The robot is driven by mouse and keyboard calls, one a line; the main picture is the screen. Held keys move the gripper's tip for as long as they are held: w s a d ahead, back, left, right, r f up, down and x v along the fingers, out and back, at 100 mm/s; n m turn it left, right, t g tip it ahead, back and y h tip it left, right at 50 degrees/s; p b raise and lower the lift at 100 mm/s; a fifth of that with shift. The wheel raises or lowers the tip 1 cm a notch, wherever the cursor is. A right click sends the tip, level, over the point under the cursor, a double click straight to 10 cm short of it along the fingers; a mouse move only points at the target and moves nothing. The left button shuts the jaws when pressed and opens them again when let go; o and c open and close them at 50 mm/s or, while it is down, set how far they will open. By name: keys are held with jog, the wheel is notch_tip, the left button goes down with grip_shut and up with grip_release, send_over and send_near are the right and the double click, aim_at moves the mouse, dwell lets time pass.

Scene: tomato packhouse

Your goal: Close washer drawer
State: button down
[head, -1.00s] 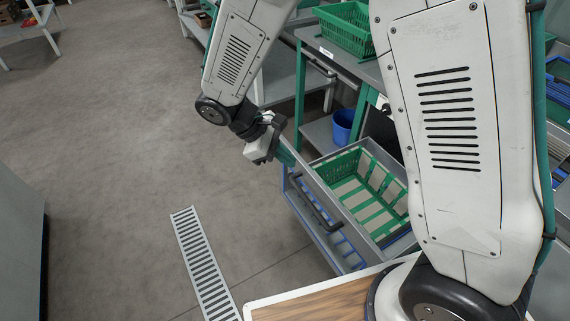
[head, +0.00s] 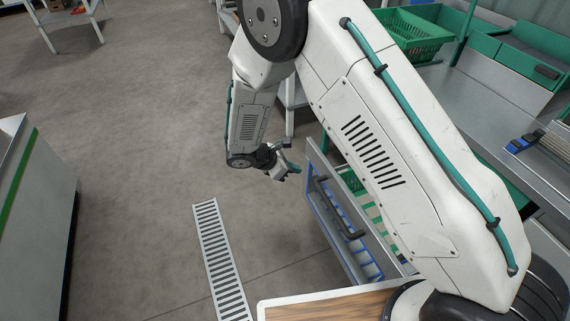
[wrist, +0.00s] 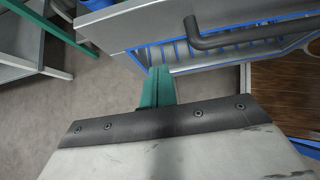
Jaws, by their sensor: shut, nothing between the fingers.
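The washer drawer (head: 318,163) stands pulled out, its grey front facing left with a dark bar handle (head: 334,207). In the wrist view the drawer front (wrist: 150,24) and handle (wrist: 250,36) cross the top. Part of a green crate (head: 372,213) shows inside; my arm hides most of the drawer's inside. My gripper (head: 294,168) has teal fingers and is shut and empty, just left of the front's far end. In the wrist view my gripper (wrist: 159,72) lies just below the drawer front, left of the handle. I cannot tell whether it touches.
A green crate (head: 415,38) stands on the bench behind my arm. A floor drain grate (head: 220,262) lies to the left on open floor. A grey cabinet (head: 35,220) stands at the far left.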

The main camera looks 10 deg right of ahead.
jog(key=d, duration=0.1)
jog(key=w+d+f, duration=0.1)
jog(key=d, duration=0.1)
jog(key=d+f, duration=0.1)
jog(key=d, duration=0.1)
jog(key=shift+w, duration=0.15)
jog(key=shift+w+d, duration=0.15)
jog(key=shift+d, duration=0.35)
